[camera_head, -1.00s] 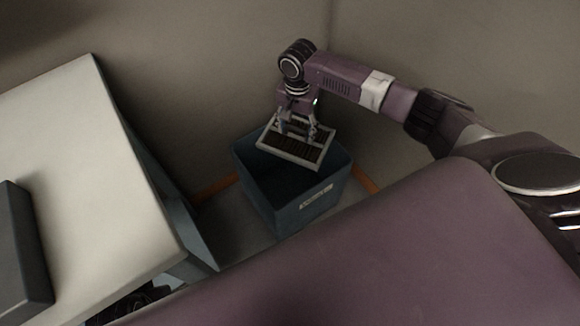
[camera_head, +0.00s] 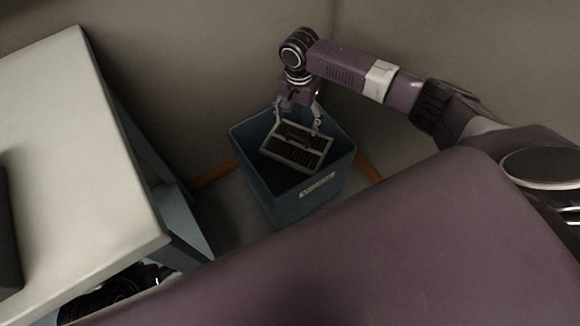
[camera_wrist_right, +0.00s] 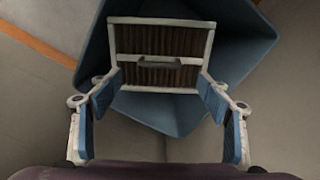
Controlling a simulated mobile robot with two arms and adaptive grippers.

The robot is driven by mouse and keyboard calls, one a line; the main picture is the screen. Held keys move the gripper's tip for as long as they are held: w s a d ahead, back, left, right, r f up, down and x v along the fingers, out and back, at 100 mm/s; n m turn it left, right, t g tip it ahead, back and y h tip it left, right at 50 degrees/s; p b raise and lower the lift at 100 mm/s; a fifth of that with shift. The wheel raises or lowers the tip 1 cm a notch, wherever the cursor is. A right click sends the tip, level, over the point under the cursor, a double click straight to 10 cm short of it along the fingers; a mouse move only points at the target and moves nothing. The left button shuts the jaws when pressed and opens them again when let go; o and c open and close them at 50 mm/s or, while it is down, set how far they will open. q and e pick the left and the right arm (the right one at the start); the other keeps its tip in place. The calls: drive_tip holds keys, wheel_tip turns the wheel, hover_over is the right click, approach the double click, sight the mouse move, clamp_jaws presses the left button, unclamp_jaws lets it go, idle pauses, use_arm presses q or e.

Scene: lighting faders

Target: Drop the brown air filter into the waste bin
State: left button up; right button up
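The brown air filter (camera_head: 297,147), a pleated brown panel in a pale frame with a grey handle, is tilted inside the mouth of the blue waste bin (camera_head: 305,200). My right gripper (camera_head: 297,127) is above it, with its fingers spread wide. In the right wrist view the filter (camera_wrist_right: 160,42) is beyond the open blue-padded fingertips (camera_wrist_right: 157,97), and the bin (camera_wrist_right: 245,50) surrounds it. The fingers look apart from the filter, which appears to be falling. The bin's floor is mostly hidden.
A pale table (camera_head: 70,150) stands at the left, with a dark object (camera_head: 8,235) at its edge. Walls close in behind the bin. Bare floor (camera_head: 225,215) shows between the table and the bin.

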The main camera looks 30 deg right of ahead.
drive_tip(key=shift+o, duration=0.4)
wheel_tip(320, 180, up, 12)
idle(0.4)
idle(0.4)
